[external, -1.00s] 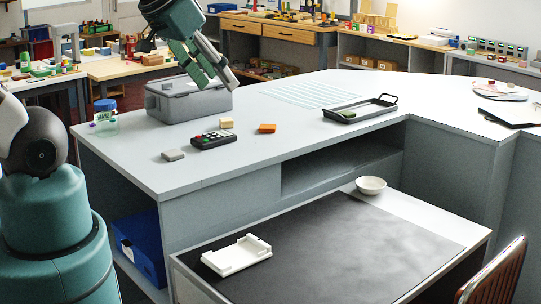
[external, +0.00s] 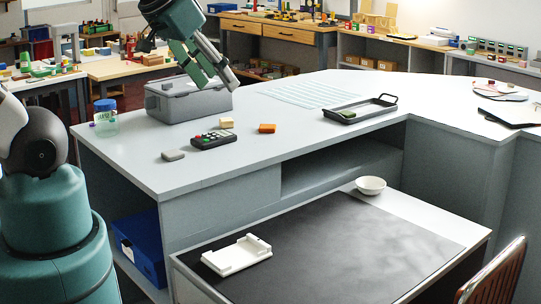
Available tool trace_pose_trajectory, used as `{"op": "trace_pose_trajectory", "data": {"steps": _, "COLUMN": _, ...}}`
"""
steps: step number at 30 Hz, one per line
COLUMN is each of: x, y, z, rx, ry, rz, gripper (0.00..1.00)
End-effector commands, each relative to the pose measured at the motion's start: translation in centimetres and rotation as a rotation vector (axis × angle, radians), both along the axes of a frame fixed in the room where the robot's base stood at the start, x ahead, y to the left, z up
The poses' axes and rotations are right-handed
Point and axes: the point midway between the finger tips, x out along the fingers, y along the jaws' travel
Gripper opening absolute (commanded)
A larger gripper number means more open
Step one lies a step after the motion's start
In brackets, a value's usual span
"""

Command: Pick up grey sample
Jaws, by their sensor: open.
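The grey sample (external: 173,155) is a small flat block lying on the counter near its front left edge. My gripper (external: 219,84) is in the air over the grey bin, up and to the right of the sample and well apart from it. Its fingers point down to the right and are open, with nothing seen between them.
A black remote with buttons (external: 214,139) lies just right of the sample. A cream block (external: 226,122) and an orange block (external: 267,128) lie beyond. A grey lidded bin (external: 180,103), a blue-capped jar (external: 105,118) and a black tray (external: 350,114) stand on the counter.

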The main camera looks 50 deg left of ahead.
Motion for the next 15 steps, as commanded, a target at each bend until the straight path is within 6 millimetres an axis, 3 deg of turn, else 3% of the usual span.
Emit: {"op": "trace_pose_trajectory", "data": {"steps": 15, "x": 1.0, "y": 1.3, "z": -0.2, "rx": -0.024, "ry": 0.028, "rz": 0.065, "gripper": 0.51}}
